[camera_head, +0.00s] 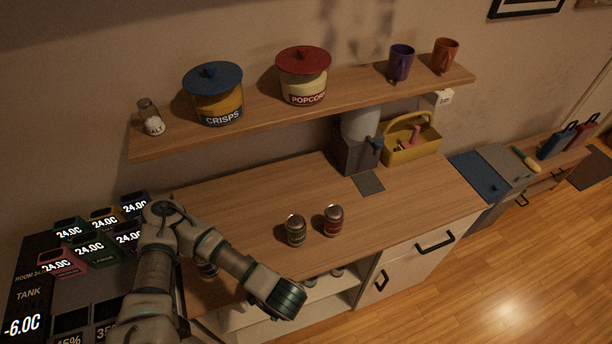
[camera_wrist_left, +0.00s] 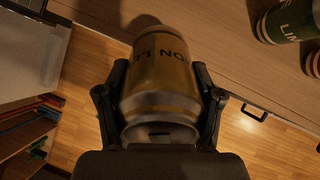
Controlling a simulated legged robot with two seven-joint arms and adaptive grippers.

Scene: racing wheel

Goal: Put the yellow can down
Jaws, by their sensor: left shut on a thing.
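In the left wrist view, the yellow can (camera_wrist_left: 165,72) sits between the two dark fingers of my left gripper (camera_wrist_left: 160,100), which is shut on it. Dark lettering shows on its label. The wooden counter shows behind the can, and I cannot tell whether the can touches it. In the head view my left arm crosses the counter's front left, and its fingers are hidden. A can (camera_head: 207,268) shows partly behind the arm; I cannot tell its colour. My right gripper is not in view.
A green-labelled can (camera_head: 295,231) and a red can (camera_head: 333,221) stand upright on the counter (camera_head: 250,205). A grey dispenser (camera_head: 355,150) and yellow caddy (camera_head: 412,140) stand at the back. A shelf (camera_head: 260,115) with jars and mugs hangs above.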

